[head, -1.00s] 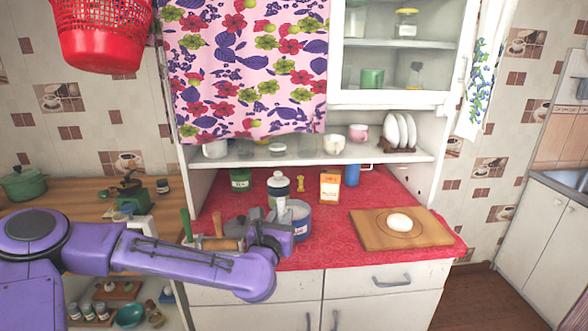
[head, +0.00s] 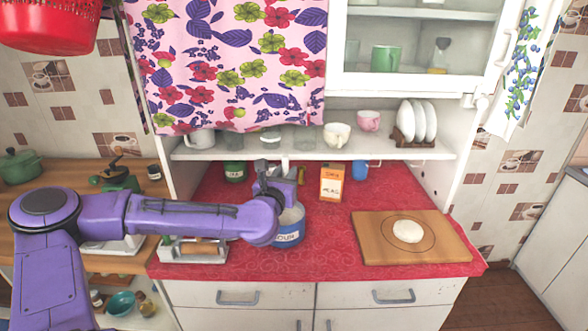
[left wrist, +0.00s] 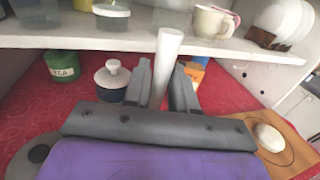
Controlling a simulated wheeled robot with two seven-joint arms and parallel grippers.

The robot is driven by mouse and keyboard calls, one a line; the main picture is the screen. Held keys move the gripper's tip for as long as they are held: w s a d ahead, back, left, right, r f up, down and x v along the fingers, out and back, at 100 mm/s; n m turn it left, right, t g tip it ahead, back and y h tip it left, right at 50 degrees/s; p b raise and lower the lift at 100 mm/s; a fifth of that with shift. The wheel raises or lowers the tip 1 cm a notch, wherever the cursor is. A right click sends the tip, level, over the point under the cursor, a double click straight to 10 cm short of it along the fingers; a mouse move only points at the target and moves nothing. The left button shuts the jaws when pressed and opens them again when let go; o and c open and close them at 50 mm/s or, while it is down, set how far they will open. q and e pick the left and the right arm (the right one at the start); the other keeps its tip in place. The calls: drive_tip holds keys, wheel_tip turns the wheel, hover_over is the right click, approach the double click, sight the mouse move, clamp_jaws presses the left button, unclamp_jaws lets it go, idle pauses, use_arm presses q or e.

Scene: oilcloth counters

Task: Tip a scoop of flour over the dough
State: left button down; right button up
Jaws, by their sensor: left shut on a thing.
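The pale round dough (head: 407,231) lies on a wooden board (head: 375,250) at the right of the red counter; both also show in the left wrist view (left wrist: 268,137). The blue flour tin (head: 289,235) stands left of the board. My left gripper (head: 285,181) is over the tin, shut on a white upright handle (left wrist: 168,55), which I take for the scoop's. The scoop's bowl is hidden, so I cannot tell whether it holds flour or is still inside the tin. My right gripper is not in view.
An orange box (head: 332,182) and a blue mug (head: 360,171) stand behind, between tin and board. A green tin (head: 235,171) is at the back left. A shelf with cups (head: 336,136) overhangs the back. The red cloth between tin and board is clear.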

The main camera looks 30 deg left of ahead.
use_arm(q)
drive_tip(key=shift+s+d+f+b, duration=0.15)
drive_tip(key=shift+s+f+b, duration=0.2)
drive_tip(key=shift+f, duration=0.1)
wheel_tip(320, 180, down, 9)
drive_tip(key=b, duration=0.8)
drive_tip(key=shift+w+r, duration=0.15)
drive_tip(key=shift+r, duration=0.05)
drive_tip(key=shift+d, duration=0.1)
wheel_tip(320, 180, up, 9)
drive_tip(key=p, duration=0.5)
drive_tip(key=shift+f, duration=0.15)
drive_tip(key=shift+f, duration=0.1)
